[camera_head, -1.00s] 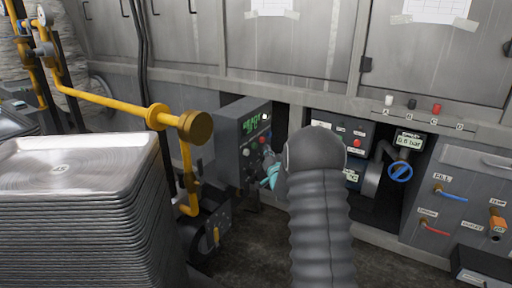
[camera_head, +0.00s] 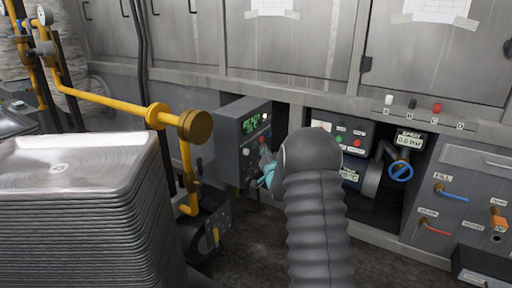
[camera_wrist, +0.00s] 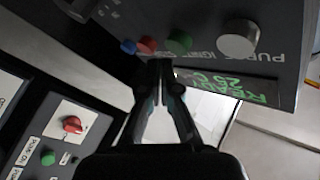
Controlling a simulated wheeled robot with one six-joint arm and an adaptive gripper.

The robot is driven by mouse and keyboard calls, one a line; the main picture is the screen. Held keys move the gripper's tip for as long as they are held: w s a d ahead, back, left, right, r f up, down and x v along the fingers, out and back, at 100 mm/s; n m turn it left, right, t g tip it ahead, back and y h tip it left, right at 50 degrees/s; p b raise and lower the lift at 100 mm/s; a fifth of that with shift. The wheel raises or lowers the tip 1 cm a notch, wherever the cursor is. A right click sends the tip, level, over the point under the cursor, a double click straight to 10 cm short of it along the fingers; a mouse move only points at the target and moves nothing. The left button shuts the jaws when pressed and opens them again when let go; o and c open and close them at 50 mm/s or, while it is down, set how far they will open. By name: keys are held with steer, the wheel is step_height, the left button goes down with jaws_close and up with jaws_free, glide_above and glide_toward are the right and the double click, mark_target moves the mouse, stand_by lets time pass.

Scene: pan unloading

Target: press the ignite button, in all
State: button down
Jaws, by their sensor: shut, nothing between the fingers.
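The grey control box (camera_head: 228,150) with a green lit display (camera_head: 250,124) stands left of my arm in the head view. In the wrist view its panel is upside down, with a row of blue, red, green (camera_wrist: 180,42) and large silver (camera_wrist: 238,40) buttons. PURGE and a partly readable IGNITE label lie by the silver and green ones. My arm partly hides the gripper (camera_head: 267,174) in the head view.
A tall stack of metal trays (camera_head: 78,185) stands at left. A yellow pipe (camera_head: 100,98) with a round end (camera_head: 195,126) runs in front of the box. A second panel (camera_head: 350,140) and a blue valve wheel (camera_head: 400,171) are to the right of my arm.

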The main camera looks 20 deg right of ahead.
steer(key=shift+w+a+b, duration=0.55)
steer(key=shift+w+b, duration=0.2)
steer(key=shift+b, duration=0.15)
stand_by(1.6)
stand_by(0.3)
steer(key=shift+s+d+b, duration=0.5)
steer(key=shift+s+d, duration=0.05)
steer(key=shift+s, duration=0.2)
steer(key=s+d, duration=0.1)
steer(key=s, duration=0.1)
steer(key=s+d+b, duration=0.1)
steer(key=s+d, duration=0.1)
stand_by(0.5)
steer(key=shift+f, duration=0.1)
stand_by(0.5)
